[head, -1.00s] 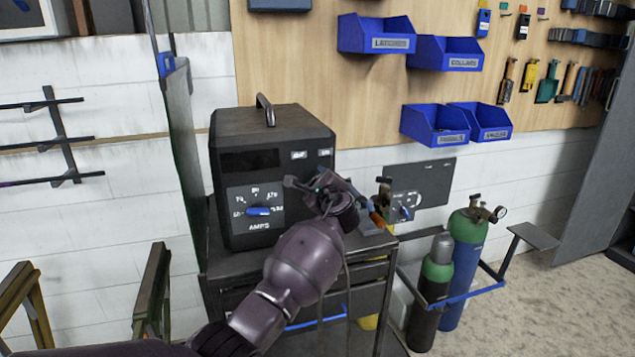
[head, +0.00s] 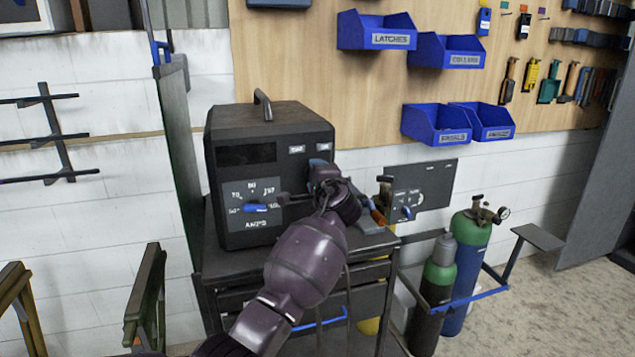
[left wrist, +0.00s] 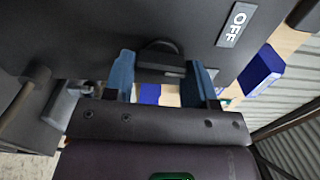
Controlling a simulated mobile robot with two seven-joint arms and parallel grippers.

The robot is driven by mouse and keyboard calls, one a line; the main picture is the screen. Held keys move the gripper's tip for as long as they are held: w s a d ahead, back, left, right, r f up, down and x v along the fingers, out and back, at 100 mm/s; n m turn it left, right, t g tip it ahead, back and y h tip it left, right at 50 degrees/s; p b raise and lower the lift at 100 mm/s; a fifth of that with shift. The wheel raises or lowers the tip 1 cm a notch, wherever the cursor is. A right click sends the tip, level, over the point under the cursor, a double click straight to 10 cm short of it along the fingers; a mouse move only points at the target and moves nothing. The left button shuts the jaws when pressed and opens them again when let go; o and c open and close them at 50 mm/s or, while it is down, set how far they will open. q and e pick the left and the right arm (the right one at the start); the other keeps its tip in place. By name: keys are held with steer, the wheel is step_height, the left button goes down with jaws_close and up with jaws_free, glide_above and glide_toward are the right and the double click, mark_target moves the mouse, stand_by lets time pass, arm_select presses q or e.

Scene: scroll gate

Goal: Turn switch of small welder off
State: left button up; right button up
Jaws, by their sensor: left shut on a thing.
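The small welder (head: 268,130) is a black box with a top handle, standing on a dark cart. Its front has a dial with a blue pointer (head: 256,208) and two small white labels at upper right. In the left wrist view an OFF label (left wrist: 236,24) shows on the dark front face. My left gripper (head: 318,168) is at the right part of the welder's front. In the left wrist view its two blue fingers (left wrist: 160,80) stand either side of the dark switch (left wrist: 160,62), shut on it. In the head view the gripper hides the switch. My right gripper is not in view.
The cart (head: 340,285) carries the welder. A black wall panel (head: 425,185) and gas cylinders (head: 467,255) stand to the right. Blue bins (head: 435,125) hang on the wooden board behind. A dark screen (head: 180,170) stands close on the welder's left.

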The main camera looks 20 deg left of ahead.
arm_select(q)
steer(key=n+b, duration=0.4)
steer(key=n, duration=0.5)
stand_by(0.6)
